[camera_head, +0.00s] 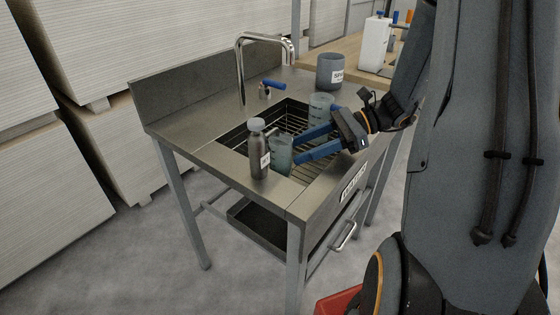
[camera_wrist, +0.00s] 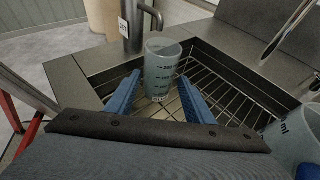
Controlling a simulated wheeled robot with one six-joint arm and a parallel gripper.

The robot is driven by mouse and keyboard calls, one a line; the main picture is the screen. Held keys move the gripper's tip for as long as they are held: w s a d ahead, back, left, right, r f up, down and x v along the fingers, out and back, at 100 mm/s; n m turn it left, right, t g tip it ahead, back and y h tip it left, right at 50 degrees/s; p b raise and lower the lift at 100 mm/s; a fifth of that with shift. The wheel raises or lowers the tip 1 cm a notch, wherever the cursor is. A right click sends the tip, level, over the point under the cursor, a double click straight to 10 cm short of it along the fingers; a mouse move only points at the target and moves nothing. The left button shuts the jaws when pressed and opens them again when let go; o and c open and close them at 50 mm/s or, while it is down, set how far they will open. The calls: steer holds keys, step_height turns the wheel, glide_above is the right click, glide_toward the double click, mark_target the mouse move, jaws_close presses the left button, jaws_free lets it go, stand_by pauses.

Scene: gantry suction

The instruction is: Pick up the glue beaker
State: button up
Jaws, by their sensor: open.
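A translucent, grey-green beaker (camera_head: 281,154) with graduation marks stands upright on the wire rack in the sink. It also shows in the wrist view (camera_wrist: 163,66), straight ahead of my fingers. My gripper (camera_head: 297,149) is open, its two blue fingers pointing at this beaker, with the tips on either side of its near face. It is not clear whether they touch it. A second similar beaker (camera_head: 321,104) stands farther back in the sink, and partly shows at the right edge in the wrist view (camera_wrist: 289,137).
A dark bottle with a grey cap (camera_head: 258,150) stands just beyond the near beaker, on the sink's edge. A curved faucet (camera_head: 240,70) rises at the back. A dark labelled pot (camera_head: 330,72) stands on the counter. The counter left of the basin is clear.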

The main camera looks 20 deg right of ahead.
mark_target(283, 156)
steer(key=x, duration=0.5)
steer(key=shift+a+f+p, duration=0.15)
steer(key=shift+a+p, duration=0.15)
steer(key=shift+p, duration=0.05)
steer(key=c, duration=1)
